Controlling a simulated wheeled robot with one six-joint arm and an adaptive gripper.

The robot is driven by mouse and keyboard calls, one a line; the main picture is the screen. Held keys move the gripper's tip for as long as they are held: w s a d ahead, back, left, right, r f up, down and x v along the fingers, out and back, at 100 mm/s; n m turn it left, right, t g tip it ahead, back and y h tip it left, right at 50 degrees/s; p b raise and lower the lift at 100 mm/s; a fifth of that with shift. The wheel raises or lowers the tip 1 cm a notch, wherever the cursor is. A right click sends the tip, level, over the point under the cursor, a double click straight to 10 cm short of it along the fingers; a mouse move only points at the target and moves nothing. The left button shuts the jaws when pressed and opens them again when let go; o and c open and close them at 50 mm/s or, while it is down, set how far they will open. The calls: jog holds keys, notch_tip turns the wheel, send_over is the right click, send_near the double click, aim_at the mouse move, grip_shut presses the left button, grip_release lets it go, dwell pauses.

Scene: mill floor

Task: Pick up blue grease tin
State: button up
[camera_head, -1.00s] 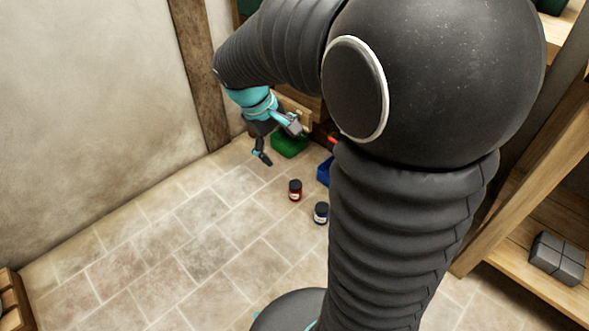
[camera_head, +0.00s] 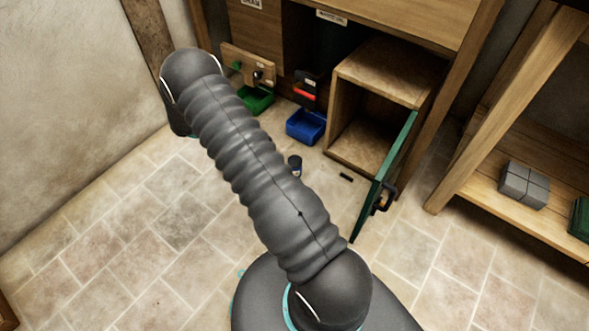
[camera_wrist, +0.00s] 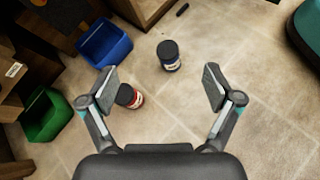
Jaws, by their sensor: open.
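The blue grease tin (camera_wrist: 169,56), dark with a black lid and a pale label, stands upright on the stone floor. In the head view the tin (camera_head: 295,166) shows just right of my arm, partly covered by it. My gripper (camera_wrist: 159,85) is open and empty in the wrist view, its two fingers spread wide. The tin appears beyond the fingertips, between their lines and apart from them. A red tin (camera_wrist: 130,96) with a black lid stands beside the left finger, partly hidden by it.
A blue bin (camera_head: 306,126) and a green bin (camera_head: 255,99) stand by the wooden bench. An open cupboard (camera_head: 379,75) has its green door (camera_head: 385,178) swung out over the floor. A small black object (camera_head: 346,177) lies nearby. Floor at left is clear.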

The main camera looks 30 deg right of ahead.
notch_tip(320, 180, down, 16)
jog(key=s+d+n+h, duration=0.1)
jog(key=d+n+h, duration=0.1)
jog(key=n+h, duration=0.15)
send_near(295, 161)
jog(key=d+f, duration=0.1)
jog(key=d, duration=0.2)
jog(key=d+f, duration=0.1)
jog(key=shift+s+d+f+b, duration=0.3)
jog(key=shift+s+f+b, duration=0.1)
jog(key=shift+s+r+x, duration=0.1)
jog(key=shift+x, duration=1.2)
jog(key=shift+s+r+x, duration=0.1)
jog(key=shift+r+x, duration=0.05)
jog(key=shift+x, duration=1.15)
jog(key=c, duration=1.5)
jog(key=shift+r, duration=0.1)
